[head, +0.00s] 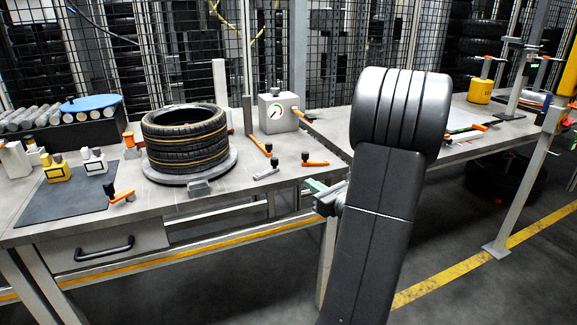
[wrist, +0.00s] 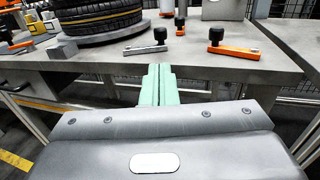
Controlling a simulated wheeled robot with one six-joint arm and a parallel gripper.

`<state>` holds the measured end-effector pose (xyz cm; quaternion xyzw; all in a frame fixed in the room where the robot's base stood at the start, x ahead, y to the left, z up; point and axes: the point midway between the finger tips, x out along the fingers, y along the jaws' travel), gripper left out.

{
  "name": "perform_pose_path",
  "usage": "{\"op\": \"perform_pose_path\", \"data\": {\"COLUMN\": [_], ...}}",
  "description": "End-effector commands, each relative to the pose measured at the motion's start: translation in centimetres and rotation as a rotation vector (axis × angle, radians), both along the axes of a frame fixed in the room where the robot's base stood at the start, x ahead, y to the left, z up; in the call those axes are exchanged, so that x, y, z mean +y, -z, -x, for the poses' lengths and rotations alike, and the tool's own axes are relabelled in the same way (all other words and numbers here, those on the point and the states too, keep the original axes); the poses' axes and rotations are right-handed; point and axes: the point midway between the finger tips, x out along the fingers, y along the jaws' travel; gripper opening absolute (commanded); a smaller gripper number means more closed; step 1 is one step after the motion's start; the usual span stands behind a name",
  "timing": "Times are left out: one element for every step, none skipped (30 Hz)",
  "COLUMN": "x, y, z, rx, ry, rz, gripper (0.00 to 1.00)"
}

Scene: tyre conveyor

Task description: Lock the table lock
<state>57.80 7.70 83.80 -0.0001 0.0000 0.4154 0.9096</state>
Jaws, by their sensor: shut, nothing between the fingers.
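Several small levers with black knobs sit on the workbench; I cannot tell which is the table lock. A grey lever (head: 266,173) lies near the front edge, right of the turntable; it also shows in the wrist view (wrist: 146,49). An orange lever (head: 316,163) lies to its right, also in the wrist view (wrist: 232,49). Another orange lever (head: 260,146) lies behind them. My gripper (wrist: 158,68) has pale green fingers, shut together and empty. It is at the bench's front edge, nearer me than the grey lever and apart from it. In the head view my arm partly hides it (head: 313,186).
Stacked tyres (head: 186,141) stand on a round turntable (head: 158,177). A grey gauge box (head: 279,112) stands behind the levers. At the left are a dark mat (head: 60,204) with small blocks and another orange lever (head: 122,197). The bench's front edge (wrist: 220,78) lies beside my fingers.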

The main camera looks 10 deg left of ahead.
Motion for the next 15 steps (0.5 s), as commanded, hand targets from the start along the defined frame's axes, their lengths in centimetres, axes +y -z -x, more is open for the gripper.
{"op": "perform_pose_path", "data": {"x": [0.0,0.0,0.0,0.0,0.1,0.2,0.4,0.6,0.9,1.3,1.6,2.2,2.7,3.2,3.9], "y": [0.0,0.0,0.0,0.0,0.0,0.0,0.0,0.1,0.1,0.1,0.1,0.1,0.1,0.2,0.1], "z": [0.0,0.0,0.0,0.0,-0.1,-0.2,-0.3,-0.5,-0.8,-1.0,-1.3,-1.8,-2.2,-2.6,-3.2], "rx": [0.000,0.000,0.000,0.000,0.000,0.000,0.000,0.000,-0.001,-0.001,-0.001,-0.001,-0.001,-0.001,-0.001], "ry": [0.000,0.000,0.000,0.000,0.000,-0.001,-0.001,-0.002,-0.003,-0.003,-0.003,-0.004,-0.005,-0.005,-0.004], "rz": [0.000,0.000,0.000,0.000,0.000,0.000,0.000,0.000,-0.001,-0.001,-0.001,0.000,0.000,0.001,0.000], "gripper": [0.00,0.00,0.00,0.00,0.00,0.00,0.00,0.00,0.00,0.00,0.00,0.00,0.00,0.00,0.00]}}
